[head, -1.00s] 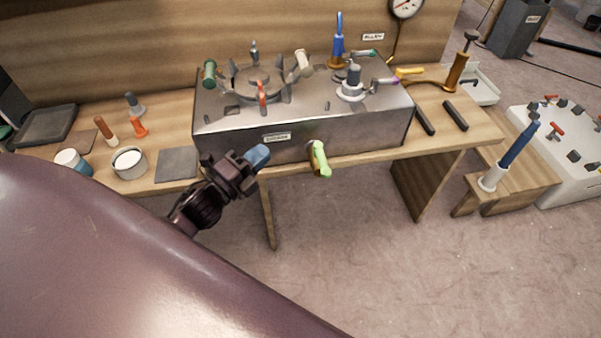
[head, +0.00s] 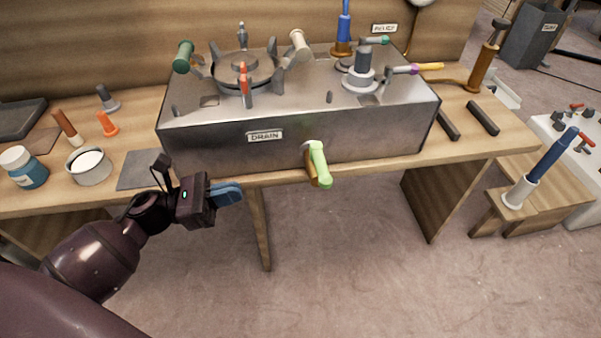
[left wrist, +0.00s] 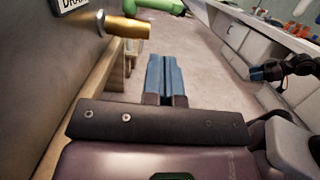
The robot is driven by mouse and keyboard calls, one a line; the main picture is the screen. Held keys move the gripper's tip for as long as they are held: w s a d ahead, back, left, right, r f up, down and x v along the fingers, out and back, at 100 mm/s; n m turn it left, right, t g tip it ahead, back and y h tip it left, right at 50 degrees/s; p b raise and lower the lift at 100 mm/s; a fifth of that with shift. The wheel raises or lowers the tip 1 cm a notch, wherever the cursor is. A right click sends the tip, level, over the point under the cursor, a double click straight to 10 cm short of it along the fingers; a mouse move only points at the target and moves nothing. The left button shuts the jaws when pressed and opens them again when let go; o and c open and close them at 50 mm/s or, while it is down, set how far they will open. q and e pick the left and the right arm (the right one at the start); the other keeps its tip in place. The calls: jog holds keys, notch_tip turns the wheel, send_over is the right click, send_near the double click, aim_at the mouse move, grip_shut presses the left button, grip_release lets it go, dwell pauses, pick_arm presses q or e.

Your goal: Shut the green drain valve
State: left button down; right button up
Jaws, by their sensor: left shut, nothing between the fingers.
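The green drain valve has a light green lever (head: 318,162) on a brass stem, on the front of the metal box below the DRAIN label (head: 265,136). The lever points out from the box and down. In the left wrist view the brass stem (left wrist: 128,27) and part of the green lever (left wrist: 160,6) show at the top. My left gripper (head: 238,192) is shut and empty, left of the lever and apart from it. Its blue fingers (left wrist: 167,62) show in the left wrist view. My right gripper (left wrist: 258,74) seems to show small at the right there; its jaws are unclear.
The metal box (head: 370,135) stands on a wooden bench (head: 110,197). A jar (head: 24,167) and a tin (head: 90,167) stand left. Floor before the bench is clear.

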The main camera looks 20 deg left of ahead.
aim_at(320, 166)
pick_arm(q)
jog(key=shift+r, duration=0.1)
jog(key=x, duration=1.4)
dwell(0.4)
